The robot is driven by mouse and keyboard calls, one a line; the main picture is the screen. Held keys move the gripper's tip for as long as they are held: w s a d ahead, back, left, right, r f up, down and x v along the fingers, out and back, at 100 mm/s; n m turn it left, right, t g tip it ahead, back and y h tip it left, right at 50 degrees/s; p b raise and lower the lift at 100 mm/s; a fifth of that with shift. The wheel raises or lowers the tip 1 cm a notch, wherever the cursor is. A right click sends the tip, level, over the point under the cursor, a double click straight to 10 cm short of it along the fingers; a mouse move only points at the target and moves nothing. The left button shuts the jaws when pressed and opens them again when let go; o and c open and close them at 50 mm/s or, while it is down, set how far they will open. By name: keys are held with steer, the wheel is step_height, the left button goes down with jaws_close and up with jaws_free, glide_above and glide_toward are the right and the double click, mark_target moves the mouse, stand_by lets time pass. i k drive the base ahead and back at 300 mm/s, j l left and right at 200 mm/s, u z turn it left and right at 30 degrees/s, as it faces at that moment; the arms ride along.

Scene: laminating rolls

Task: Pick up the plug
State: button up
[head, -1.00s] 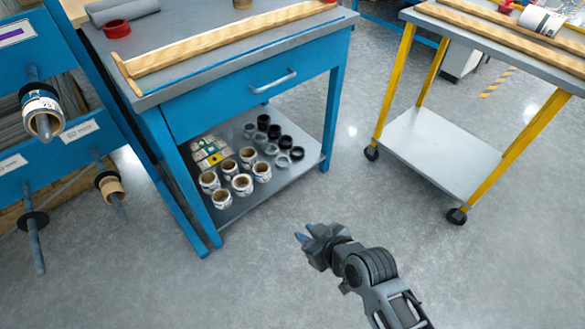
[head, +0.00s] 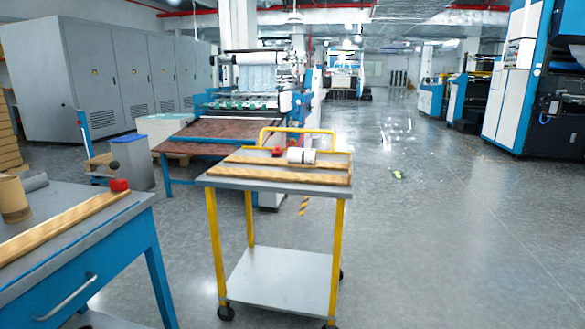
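A small red piece (head: 120,185), possibly a plug, sits at the far right corner of the blue table's top. Another small red piece (head: 277,151) lies on the yellow-legged cart, just left of a white roll (head: 301,156). Both are too small to tell for certain what they are. My gripper is not in view now.
The blue table (head: 100,235) stands at the lower left, with a wooden rail (head: 65,222), a brown roll (head: 14,199) and a grey roll. The cart (head: 222,181) stands at centre, wooden rails on top. Machines fill the back. The floor (head: 440,230) at right is clear.

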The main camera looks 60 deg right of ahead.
mark_target(277, 152)
steer(key=i+j+z, duration=0.1)
steer(key=z, duration=0.35)
steer(key=i+j+z, duration=0.1)
steer(key=z, duration=0.35)
steer(key=j+z, duration=0.3)
steer(key=z, duration=0.15)
steer(key=i, duration=0.05)
